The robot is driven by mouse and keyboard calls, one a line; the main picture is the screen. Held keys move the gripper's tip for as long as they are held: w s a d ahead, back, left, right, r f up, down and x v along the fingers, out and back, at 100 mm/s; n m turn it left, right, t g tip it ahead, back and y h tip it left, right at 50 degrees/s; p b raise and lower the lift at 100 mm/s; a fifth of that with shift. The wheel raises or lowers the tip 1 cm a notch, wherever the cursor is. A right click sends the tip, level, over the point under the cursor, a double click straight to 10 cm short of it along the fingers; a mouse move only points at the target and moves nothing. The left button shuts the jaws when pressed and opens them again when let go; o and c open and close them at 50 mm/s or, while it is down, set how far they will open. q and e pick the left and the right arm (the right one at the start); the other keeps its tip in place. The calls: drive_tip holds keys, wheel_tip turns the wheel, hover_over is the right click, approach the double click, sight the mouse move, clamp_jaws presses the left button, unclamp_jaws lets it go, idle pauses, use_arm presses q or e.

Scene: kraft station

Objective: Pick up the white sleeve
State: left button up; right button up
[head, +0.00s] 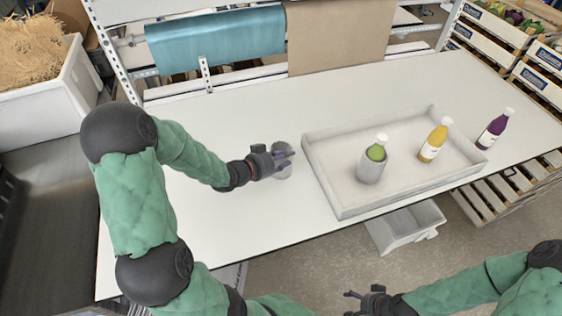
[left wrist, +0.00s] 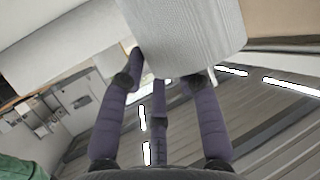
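The white sleeve (head: 283,173) stands on the table left of the tray, partly hidden by my left gripper (head: 287,155). In the left wrist view a pale ribbed sleeve (left wrist: 187,35) fills the top middle, and the purple fingers of my left gripper (left wrist: 162,72) reach its lower end. One finger overlaps its left edge and another passes behind it. I cannot tell if they press on it. My right gripper (head: 350,302) is at the bottom of the head view, empty, with its fingers apart, away from the table.
A white tray (head: 330,192) holds a green bottle (head: 376,150) in another pale sleeve (head: 371,170) and a yellow bottle (head: 433,143). A purple bottle (head: 493,130) stands right of the tray. The table (head: 225,222) is clear in front of my left gripper. A rack (head: 210,75) runs along the back.

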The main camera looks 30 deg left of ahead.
use_arm(q)
drive_tip(key=shift+w+d+f, duration=0.15)
drive_tip(key=shift+w, duration=0.15)
drive_tip(key=shift+c, duration=0.2)
drive_tip(key=c, duration=0.6)
